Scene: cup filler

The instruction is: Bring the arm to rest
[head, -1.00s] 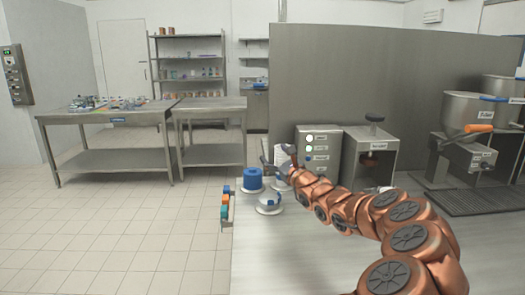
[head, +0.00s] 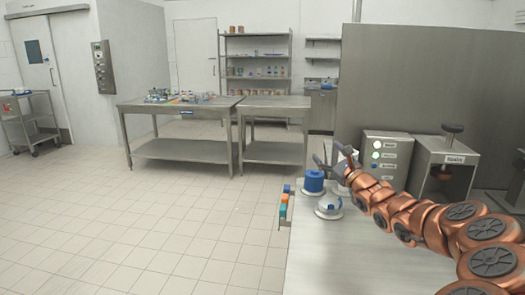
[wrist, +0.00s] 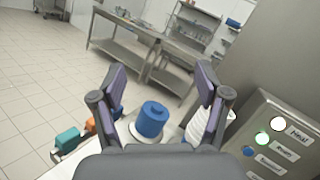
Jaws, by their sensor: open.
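My copper-coloured arm reaches in from the right of the head view over the steel counter (head: 345,262). My gripper (head: 330,158) is at its far end, near the counter's far edge. In the wrist view my gripper (wrist: 160,92) has its two dark, purple-padded fingers spread wide with nothing held between them. A blue cylinder (wrist: 151,119) shows beyond and between the fingers. In the head view this blue cylinder (head: 314,182) stands on a pale round base just below the fingers. I cannot tell the exact gap.
A white, blue-topped round item (head: 329,205) stands in front of the blue cylinder. A button box (head: 387,155) and a steel press (head: 443,170) stand right of the gripper. Coloured blocks (head: 284,202) hang at the counter's left edge. Work tables (head: 180,150) stand behind; the floor left is clear.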

